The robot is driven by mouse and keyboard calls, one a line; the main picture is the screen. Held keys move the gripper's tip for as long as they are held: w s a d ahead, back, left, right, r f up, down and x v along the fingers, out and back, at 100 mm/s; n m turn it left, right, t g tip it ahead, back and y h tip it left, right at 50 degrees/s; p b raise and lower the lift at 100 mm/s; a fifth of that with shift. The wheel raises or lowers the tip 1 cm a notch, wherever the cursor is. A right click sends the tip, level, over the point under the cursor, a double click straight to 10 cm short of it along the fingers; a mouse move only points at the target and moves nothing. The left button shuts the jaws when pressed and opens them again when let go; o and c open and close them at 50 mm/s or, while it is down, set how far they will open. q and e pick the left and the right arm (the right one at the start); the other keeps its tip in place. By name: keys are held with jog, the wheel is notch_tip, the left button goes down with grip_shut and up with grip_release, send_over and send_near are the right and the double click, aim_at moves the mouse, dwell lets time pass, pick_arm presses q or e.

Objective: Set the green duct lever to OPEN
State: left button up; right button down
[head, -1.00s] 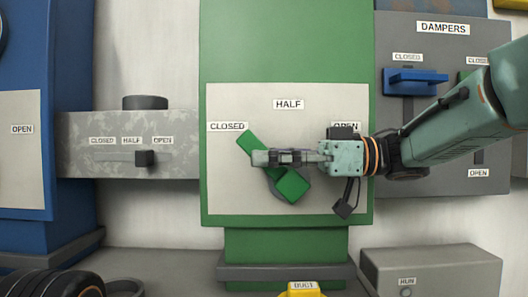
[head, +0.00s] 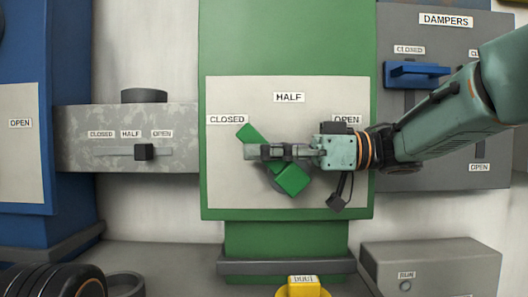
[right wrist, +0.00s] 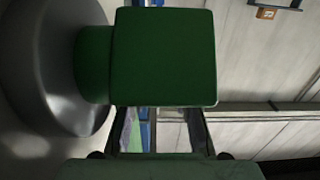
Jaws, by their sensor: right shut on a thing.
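The green duct lever (head: 292,179) is on the pale plate (head: 320,195) of the green duct. It is tilted, with its upper end up and left towards the CLOSED label (head: 227,119). HALF (head: 289,97) is at the top and OPEN (head: 347,119) at the right. My right gripper (head: 250,152) comes in from the right across the lever's middle and is shut on it, hiding part of it. In the right wrist view, the lever's green block (right wrist: 165,57) fills the space at the fingers, beside a grey round hub (right wrist: 45,75). My left gripper is not in view.
The DAMPERS panel (head: 435,180) with a blue handle (head: 415,71) is at right, behind my right arm. A grey slider box (head: 75,150) is at left. A yellow DUCT piece (head: 303,287) and a grey RUN box (head: 450,255) are below.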

dwell(0.3)
jog(key=y, duration=0.1)
jog(key=d+y+b, duration=0.1)
jog(key=shift+r+y, duration=0.35)
jog(key=shift+y, duration=0.05)
jog(key=d+y+b, duration=0.1)
jog(key=d+r+y+b, duration=0.1)
jog(key=y, duration=0.1)
jog(key=shift+y, duration=0.3)
jog(key=shift+d+r+y, duration=0.1)
jog(key=shift+y, duration=0.2)
jog(key=shift+r, duration=0.1)
